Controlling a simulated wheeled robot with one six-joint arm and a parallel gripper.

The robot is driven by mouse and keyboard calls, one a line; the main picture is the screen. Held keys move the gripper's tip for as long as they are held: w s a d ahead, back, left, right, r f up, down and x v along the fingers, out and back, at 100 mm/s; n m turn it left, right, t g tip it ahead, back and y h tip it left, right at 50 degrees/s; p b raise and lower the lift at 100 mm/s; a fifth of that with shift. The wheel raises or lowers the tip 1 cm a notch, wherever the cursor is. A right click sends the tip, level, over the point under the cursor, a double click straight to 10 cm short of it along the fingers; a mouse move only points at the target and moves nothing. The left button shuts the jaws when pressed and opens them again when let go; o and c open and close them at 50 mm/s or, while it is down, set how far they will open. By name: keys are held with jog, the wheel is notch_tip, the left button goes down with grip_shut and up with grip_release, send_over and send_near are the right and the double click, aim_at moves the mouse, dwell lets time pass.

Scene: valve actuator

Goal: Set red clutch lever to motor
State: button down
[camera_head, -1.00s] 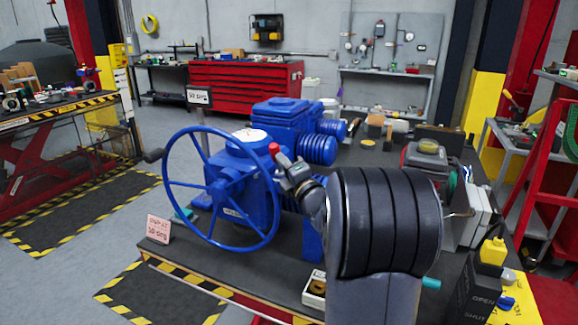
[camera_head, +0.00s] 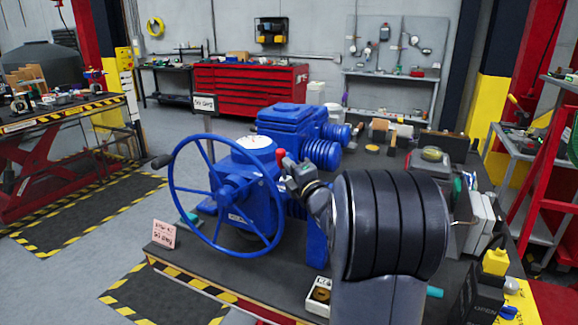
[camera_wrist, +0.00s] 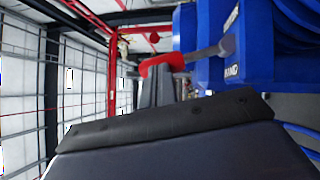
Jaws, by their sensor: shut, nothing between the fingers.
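The blue valve actuator (camera_head: 250,195) with its large handwheel stands on the dark bench. The red clutch lever (camera_head: 281,156) shows as a small red tip on its near right side, beside my gripper (camera_head: 290,166). In the wrist view, the lever's red grip (camera_wrist: 162,63) lies across the tips of my gripper (camera_wrist: 157,80), with a grey rod running right to a pivot on the blue housing. A HAND label (camera_wrist: 231,71) is below the pivot; another label above it is unreadable. My gripper is shut with nothing held. Whether its tips touch the grip is unclear.
My arm hides part of the bench's right half. A pink sign (camera_head: 164,234) stands at the bench's front left. A small white box (camera_head: 318,295) is near the front edge. Boxes and a yellow-capped item (camera_head: 495,262) crowd the right. Open floor lies left.

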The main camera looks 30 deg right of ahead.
jog(key=d+m+g+p, duration=0.1)
jog(key=p, duration=0.1)
jog(key=w+d+r+m+g+p, duration=0.1)
jog(key=p, duration=0.2)
jog(key=w+d+m+g+p, duration=0.1)
jog(key=p, duration=0.1)
jog(key=shift+w+r+m+p, duration=0.15)
jog(key=shift+w+m+p, duration=0.1)
jog(key=shift+m+p, duration=0.15)
jog(key=shift+s, duration=0.1)
